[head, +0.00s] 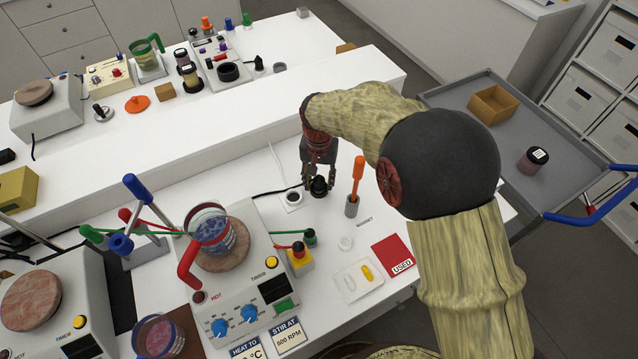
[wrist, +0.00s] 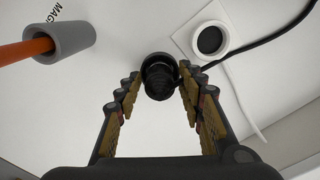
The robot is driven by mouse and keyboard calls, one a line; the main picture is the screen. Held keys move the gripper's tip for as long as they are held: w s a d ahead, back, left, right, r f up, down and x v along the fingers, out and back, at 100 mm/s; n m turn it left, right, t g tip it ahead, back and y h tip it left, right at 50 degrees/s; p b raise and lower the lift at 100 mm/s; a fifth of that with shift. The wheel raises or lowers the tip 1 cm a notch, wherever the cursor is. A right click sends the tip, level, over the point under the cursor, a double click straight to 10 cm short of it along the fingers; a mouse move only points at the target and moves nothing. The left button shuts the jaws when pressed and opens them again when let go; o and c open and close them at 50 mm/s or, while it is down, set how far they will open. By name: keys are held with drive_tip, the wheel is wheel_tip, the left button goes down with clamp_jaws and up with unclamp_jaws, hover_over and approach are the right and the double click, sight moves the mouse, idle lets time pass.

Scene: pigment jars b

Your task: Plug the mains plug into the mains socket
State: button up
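The black mains plug (head: 319,187) stands on the white bench, and its cord runs off to the left past the socket. In the wrist view the plug (wrist: 159,78) lies between my fingertips. My gripper (head: 318,178) points down over it, fingers on either side; they look apart from it, though the gaps are narrow. My gripper also shows in the wrist view (wrist: 160,82). The mains socket, a white square plate with a dark round recess (head: 292,198), is just left of the plug. The socket's recess (wrist: 209,40) looks empty in the wrist view.
A hotplate (head: 240,290) with a beaker is at front left. A raised white shelf (head: 220,120) runs behind. The bench around the socket is mostly clear except for the cord.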

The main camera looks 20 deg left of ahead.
clamp_jaws()
idle(0.3)
drive_tip(key=shift+r, duration=0.1)
